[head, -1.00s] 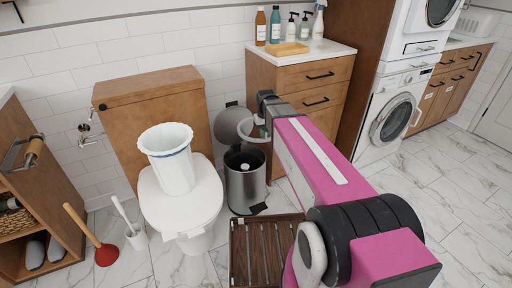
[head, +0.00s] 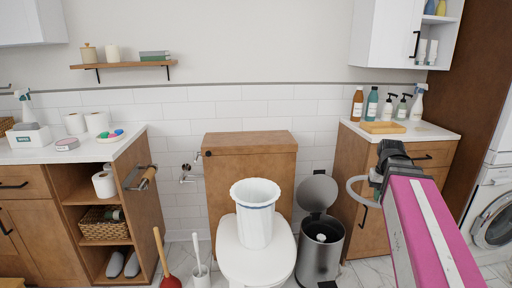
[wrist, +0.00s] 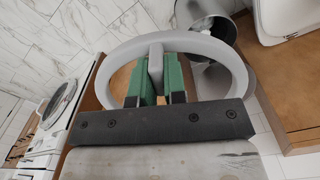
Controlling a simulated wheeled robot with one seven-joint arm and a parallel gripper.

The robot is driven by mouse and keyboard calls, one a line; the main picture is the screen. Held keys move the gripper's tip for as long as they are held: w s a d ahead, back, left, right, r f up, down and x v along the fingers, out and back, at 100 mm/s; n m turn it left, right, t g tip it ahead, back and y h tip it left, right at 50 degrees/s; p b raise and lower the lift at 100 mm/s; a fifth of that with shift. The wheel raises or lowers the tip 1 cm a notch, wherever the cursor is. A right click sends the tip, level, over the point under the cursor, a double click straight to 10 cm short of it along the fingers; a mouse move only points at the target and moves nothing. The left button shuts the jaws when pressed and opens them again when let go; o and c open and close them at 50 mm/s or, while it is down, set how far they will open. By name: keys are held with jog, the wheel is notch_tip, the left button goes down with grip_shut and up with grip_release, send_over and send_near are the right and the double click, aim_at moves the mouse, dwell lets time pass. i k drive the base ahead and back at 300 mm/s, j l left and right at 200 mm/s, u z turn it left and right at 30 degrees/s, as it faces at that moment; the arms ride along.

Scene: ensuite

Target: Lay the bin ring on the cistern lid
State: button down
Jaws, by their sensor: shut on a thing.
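My gripper (head: 376,178) is shut on the pale grey bin ring (head: 352,192), in front of the drawer cabinet and right of the open bin (head: 320,250). A white tub (head: 256,225) with a blue line stands on the closed toilet lid (head: 232,260).
The drawer cabinet (head: 405,160) with bottles and a yellow tray on top stands beside my arm. A wall shelf (head: 125,66) hangs at upper left. A plunger (head: 168,275) and toilet brush (head: 200,272) stand left of the toilet. The air above the cistern is clear.

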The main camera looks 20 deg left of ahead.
aim_at(235, 140)
jog(key=k+j+z, duration=0.15)
jog(key=k+j, duration=0.85)
jog(key=j, duration=0.85)
jog(key=k+j+z, duration=0.1)
jog(key=j, duration=0.75)
jog(key=j+z, duration=0.1)
jog(key=j, duration=0.75)
jog(key=k, duration=0.05)
